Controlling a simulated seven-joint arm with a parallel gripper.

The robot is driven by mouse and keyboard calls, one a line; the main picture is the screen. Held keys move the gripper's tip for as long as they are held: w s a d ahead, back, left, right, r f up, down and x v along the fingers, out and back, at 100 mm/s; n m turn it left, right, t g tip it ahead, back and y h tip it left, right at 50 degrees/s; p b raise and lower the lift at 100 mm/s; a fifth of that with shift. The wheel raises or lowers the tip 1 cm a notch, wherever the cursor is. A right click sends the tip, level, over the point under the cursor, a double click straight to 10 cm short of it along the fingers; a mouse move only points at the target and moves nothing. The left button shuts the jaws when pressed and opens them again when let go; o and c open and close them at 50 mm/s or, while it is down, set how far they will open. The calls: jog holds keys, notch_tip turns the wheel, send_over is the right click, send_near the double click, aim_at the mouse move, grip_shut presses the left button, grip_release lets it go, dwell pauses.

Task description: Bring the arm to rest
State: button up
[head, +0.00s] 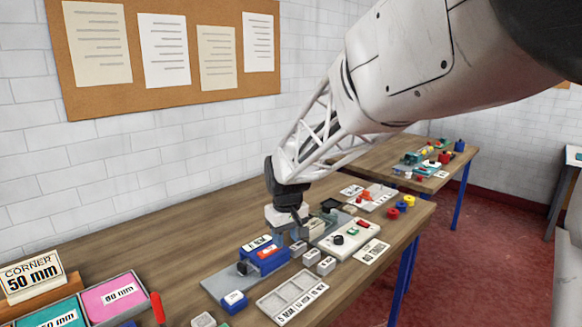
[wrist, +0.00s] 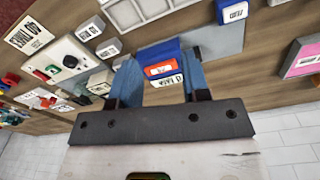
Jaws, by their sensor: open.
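My gripper (head: 288,236) is low over the near table (head: 150,233), just behind a blue block with white and red labels (head: 265,254). In the wrist view my gripper's two blue fingers (wrist: 160,68) stand apart, and the blue block (wrist: 166,50) shows in line with the gap between them. I see no object clasped; whether a finger touches the block I cannot tell. The block sits on a grey plate (head: 222,281). My arm reaches in from the upper right, bent down to the table.
A corner label stand (head: 32,280) and pink bin (head: 114,297) are at left. The table's back-left is bare beside a tiled wall.

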jog(key=s+d+r+m, duration=0.2)
jog(key=s+d+r, duration=0.1)
jog(key=s+d, duration=0.4)
jog(key=s+d+r+m, duration=0.1)
jog(key=s+d+r, duration=0.1)
jog(key=s+d, duration=0.45)
jog(key=s+d+m+t, duration=0.1)
jog(key=s+d, duration=0.2)
jog(key=s, duration=0.7)
jog(key=s+d+f+m, duration=0.1)
jog(key=s+d+m, duration=0.1)
jog(key=s, duration=0.8)
jog(key=shift+s+d+f+t, duration=0.2)
jog(key=shift+d+f+t, duration=0.15)
jog(key=shift+d, duration=0.25)
jog(key=shift+r, duration=0.1)
